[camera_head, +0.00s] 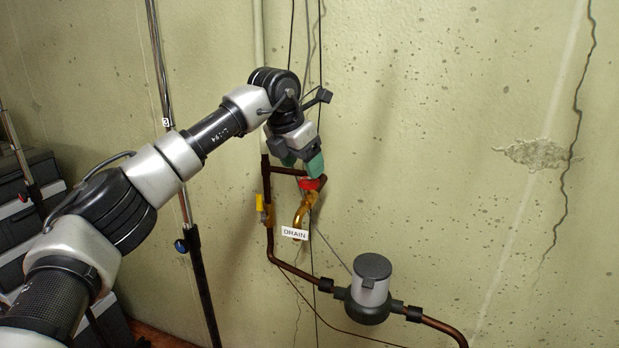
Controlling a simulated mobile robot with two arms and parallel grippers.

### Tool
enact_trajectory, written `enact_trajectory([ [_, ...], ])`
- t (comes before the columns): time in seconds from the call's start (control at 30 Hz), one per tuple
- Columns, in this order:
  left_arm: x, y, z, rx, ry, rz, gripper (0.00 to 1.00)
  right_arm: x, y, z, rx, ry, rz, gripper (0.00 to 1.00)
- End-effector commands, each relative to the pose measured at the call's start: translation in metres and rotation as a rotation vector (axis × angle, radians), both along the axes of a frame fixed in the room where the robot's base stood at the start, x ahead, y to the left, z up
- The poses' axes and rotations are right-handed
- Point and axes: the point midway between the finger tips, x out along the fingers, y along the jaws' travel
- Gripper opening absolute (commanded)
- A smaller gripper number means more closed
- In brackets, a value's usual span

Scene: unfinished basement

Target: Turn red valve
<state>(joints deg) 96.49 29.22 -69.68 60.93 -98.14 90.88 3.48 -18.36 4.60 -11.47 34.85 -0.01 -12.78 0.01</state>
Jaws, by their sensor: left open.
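The red valve (309,184) sits on the copper pipework on the wall, above a brass spout (302,212). My left gripper (302,172) is right at the valve from above, with its green-tipped fingers pointing down. The fingers are open, and one tip overlaps the valve's upper edge in the picture. I cannot tell whether they touch it. The gripper hides part of the valve and the pipe behind it. My right gripper is not in view.
A yellow-handled valve (261,208) is on the pipe to the left. A "DRAIN" tag (294,233) hangs below the spout. A grey meter (370,289) sits on the pipe at lower right. A black stand pole (200,270) and grey cases (30,205) are at left.

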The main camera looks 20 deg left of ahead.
Motion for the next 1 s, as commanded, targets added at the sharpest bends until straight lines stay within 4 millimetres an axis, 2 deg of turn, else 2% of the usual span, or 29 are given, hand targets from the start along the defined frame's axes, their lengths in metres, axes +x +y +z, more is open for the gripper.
enact_trajectory([
  [0.1, 0.007, -0.004, -0.020, 0.001, 0.003, 0.000, 0.69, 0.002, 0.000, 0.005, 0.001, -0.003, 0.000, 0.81],
  [0.2, 0.012, -0.007, -0.034, -0.001, 0.003, -0.001, 0.69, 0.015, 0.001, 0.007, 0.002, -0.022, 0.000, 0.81],
  [0.37, 0.017, -0.010, -0.046, 0.000, 0.000, -0.001, 0.69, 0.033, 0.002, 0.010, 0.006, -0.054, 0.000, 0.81],
  [0.7, 0.018, -0.010, -0.050, -0.001, -0.002, -0.001, 0.68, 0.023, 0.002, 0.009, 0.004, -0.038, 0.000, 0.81],
  [1.0, 0.018, -0.010, -0.049, -0.002, -0.001, -0.002, 0.22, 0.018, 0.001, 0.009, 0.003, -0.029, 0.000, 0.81],
])
